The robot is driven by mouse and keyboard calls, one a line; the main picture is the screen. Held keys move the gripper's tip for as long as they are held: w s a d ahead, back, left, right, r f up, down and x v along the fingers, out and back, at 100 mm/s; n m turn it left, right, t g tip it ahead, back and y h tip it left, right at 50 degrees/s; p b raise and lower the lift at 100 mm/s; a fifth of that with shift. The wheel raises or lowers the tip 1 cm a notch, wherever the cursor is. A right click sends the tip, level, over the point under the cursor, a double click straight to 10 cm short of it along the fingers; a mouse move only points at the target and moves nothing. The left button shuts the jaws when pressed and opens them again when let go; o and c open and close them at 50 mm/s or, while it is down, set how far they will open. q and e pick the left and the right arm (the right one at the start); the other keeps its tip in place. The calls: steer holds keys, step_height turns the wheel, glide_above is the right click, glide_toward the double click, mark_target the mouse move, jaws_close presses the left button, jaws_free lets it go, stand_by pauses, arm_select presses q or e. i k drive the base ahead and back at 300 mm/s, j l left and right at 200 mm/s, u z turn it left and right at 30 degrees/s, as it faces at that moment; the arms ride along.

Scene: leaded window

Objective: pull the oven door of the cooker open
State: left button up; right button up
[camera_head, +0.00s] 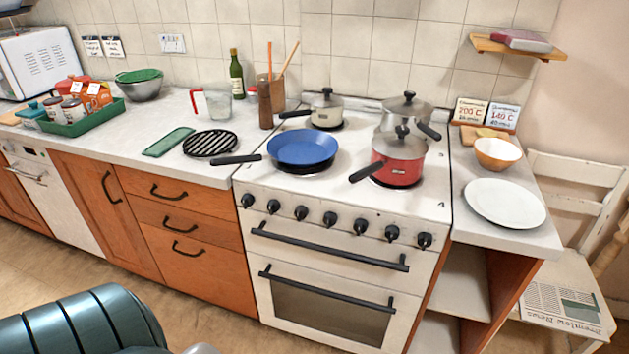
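The white cooker (340,225) stands in the counter row, right of the wooden drawers. Its front has a row of several black knobs (330,218). Below the knobs is an upper door with a long black bar handle (328,247). Under it is the lower door (287,318), with a dark window (330,316) and its own black bar handle (326,290). Both doors look shut. Neither of my grippers is in view, and nothing touches the handles.
On the hob stand a blue frying pan (302,149), a red pot (398,160) and other pans; some handles reach past the hob edge. Open shelves (462,280) and a chair with a newspaper (560,302) are on the right. Floor shows before the drawers (190,305).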

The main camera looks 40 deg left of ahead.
mark_target(354, 316)
steer(key=u, duration=1.15)
